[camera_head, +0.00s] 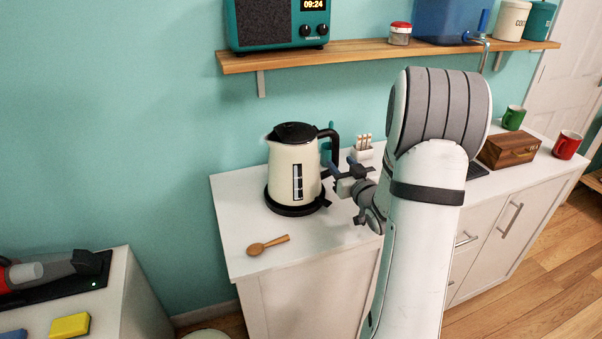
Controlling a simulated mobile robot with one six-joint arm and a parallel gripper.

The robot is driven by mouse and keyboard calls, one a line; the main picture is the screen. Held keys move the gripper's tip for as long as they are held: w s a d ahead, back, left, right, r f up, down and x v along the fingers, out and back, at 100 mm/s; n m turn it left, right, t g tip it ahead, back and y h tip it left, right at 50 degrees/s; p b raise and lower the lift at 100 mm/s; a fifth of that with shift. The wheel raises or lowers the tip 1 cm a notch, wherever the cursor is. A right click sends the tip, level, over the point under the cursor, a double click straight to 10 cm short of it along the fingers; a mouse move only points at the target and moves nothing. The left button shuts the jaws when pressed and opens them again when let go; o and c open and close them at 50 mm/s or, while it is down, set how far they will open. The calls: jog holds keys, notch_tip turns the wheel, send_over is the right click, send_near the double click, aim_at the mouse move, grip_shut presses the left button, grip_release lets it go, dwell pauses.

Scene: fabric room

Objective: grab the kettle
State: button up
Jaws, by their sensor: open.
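A cream kettle (294,172) with a black lid and black handle (334,150) stands upright on a round black base on the white counter. Its handle is on the right side, facing my arm. My gripper (332,174) is open, just right of the kettle and close to the lower part of the handle. I cannot tell whether the fingers touch the handle or lie around it. My arm hides part of the counter to the right.
A wooden spoon (268,245) lies near the counter's front left. A small white holder (362,150) stands behind my gripper. A wooden shelf (350,50) hangs above. A wooden box (510,149), green mug (513,117) and red mug (567,145) stand on the right.

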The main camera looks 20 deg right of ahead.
aim_at(337, 157)
jog(key=w, duration=0.4)
jog(key=w+p, duration=0.1)
jog(key=w, duration=0.1)
jog(key=shift+d+f, duration=0.2)
jog(key=shift+f, duration=0.1)
jog(key=shift+c, duration=0.4)
grip_shut()
dwell(0.5)
jog(key=shift+w+r, duration=0.1)
